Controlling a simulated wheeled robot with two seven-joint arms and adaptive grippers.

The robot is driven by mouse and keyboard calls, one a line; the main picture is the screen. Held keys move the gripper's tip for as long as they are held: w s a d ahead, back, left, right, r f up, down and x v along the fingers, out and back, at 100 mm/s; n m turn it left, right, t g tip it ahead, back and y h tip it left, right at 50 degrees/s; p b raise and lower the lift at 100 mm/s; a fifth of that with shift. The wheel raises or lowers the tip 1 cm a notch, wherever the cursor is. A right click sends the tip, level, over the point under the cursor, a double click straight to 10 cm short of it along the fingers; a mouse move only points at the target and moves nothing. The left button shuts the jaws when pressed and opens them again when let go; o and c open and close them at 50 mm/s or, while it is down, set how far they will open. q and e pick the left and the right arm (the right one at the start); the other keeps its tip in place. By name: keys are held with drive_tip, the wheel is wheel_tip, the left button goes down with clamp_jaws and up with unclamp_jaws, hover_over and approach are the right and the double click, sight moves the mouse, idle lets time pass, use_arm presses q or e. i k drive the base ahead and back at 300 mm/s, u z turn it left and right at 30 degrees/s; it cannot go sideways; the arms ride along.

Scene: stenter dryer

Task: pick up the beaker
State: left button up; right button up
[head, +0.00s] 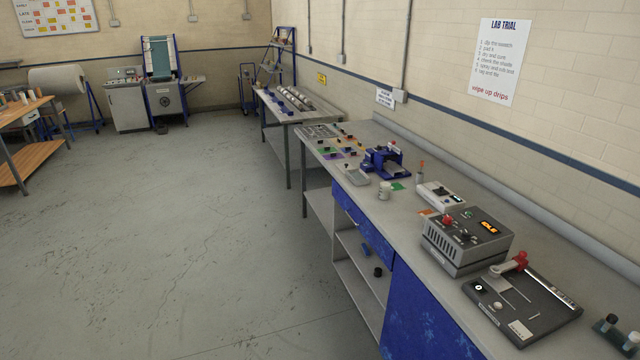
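A small whitish cylindrical vessel (384,192), which looks like the beaker, stands upright near the front edge of the long grey bench (400,222). It is beside a green patch (398,187) and in front of a blue device (386,162). It is too small in the head view to tell whether it holds anything. Neither of my grippers is in view.
Right of the vessel are a white instrument (441,196), a grey box with a lit display (468,241) and a dark board with a red handle (522,302). A small tray (355,177) lies to its left. Open floor (200,240) fills the left.

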sight(384, 191)
drive_tip(key=u, duration=0.35)
drive_tip(key=i, duration=1.75)
drive_tip(key=z, duration=1.35)
drive_tip(key=i, duration=0.6)
drive_tip(key=z, duration=0.7)
